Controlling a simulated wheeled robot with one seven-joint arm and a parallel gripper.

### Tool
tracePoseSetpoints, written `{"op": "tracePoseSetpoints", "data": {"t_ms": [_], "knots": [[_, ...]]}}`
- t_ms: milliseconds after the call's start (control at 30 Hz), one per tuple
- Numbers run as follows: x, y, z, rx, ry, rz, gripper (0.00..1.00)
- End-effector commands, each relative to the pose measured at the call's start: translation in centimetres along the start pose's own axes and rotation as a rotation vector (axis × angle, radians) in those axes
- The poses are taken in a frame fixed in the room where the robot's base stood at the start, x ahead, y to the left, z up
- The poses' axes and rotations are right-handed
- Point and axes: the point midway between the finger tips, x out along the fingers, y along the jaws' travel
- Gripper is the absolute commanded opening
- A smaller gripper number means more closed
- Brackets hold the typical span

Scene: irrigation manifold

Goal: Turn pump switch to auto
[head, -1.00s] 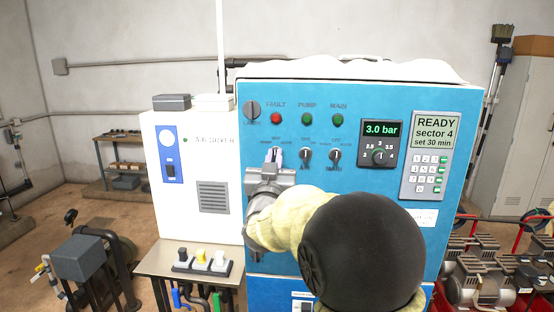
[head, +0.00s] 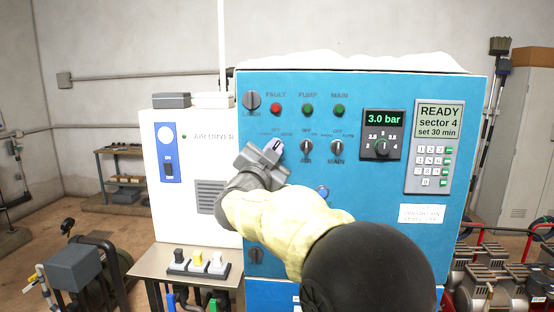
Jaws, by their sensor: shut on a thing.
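The blue control cabinet (head: 400,230) carries a row of three rotary switches. My gripper (head: 275,149) is shut on the leftmost switch (head: 277,146), whose pale tip shows between the fingers and leans up to the right. The name under this switch is hidden by my gripper; the small position words above it are only partly readable. The middle switch (head: 307,146), marked AIR, and the right switch (head: 336,147), marked MAIN, point about straight up. Above them are a red FAULT lamp (head: 276,107) and green PUMP (head: 308,109) and MAIN (head: 340,110) lamps.
A pressure dial (head: 382,146) reading 3.0 bar and a keypad panel (head: 434,147) reading READY are to the right. A round knob (head: 252,100) is at upper left.

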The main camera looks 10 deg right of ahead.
Motion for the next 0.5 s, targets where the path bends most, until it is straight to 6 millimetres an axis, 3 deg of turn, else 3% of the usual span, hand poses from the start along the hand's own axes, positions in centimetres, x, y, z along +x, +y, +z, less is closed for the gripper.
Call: {"op": "tracePoseSetpoints", "data": {"t_ms": [500], "knots": [[-0.01, 0.03, 0.02, 0.161, 0.000, 0.068, 0.00]]}}
